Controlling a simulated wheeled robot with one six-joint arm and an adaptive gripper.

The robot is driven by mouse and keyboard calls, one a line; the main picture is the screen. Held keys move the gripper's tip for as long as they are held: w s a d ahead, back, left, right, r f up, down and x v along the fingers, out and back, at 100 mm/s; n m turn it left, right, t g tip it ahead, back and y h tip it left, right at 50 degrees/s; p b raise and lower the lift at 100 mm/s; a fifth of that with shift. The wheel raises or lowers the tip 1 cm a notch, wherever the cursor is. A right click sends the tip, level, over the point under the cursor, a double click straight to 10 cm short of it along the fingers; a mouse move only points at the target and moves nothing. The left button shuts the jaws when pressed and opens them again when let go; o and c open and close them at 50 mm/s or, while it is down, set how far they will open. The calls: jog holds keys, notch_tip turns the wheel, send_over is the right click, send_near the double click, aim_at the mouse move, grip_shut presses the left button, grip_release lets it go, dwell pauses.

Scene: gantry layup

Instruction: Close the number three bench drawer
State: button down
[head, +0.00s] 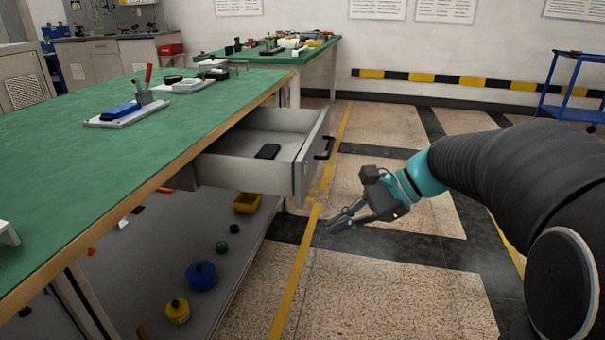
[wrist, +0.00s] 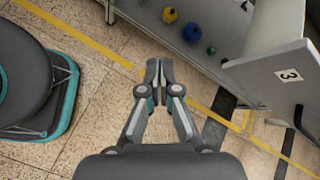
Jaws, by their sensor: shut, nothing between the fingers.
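The number three bench drawer (head: 245,163) is a grey drawer pulled out from under the green bench. My gripper (head: 335,225) is shut and empty. It is in front of the drawer and lower than the handle, apart from it. In the wrist view my gripper (wrist: 159,80) points left of the drawer front.
The green bench top (head: 60,170) carries a blue block on a plate and other fixtures. A lower shelf (head: 225,255) holds a yellow bin and blue and yellow round items. A blue cart (head: 565,90) stands far right. Floor in front of the drawer is clear.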

jog(key=w+d+m+t+y+b, duration=0.2)
jog(key=w+d+m+y, duration=0.25)
jog(key=w, duration=0.45)
jog(key=m+t+y+b, duration=0.2)
jog(key=m+y, duration=0.1)
send_near(306, 176)
jog(key=b+x, duration=0.1)
jog(key=x, duration=0.5)
jog(key=shift+w+f, duration=0.1)
jog(key=shift+w, duration=0.15)
jog(key=shift+w+a, duration=0.15)
jog(key=shift+a, duration=0.35)
jog(key=shift+a, duration=0.1)
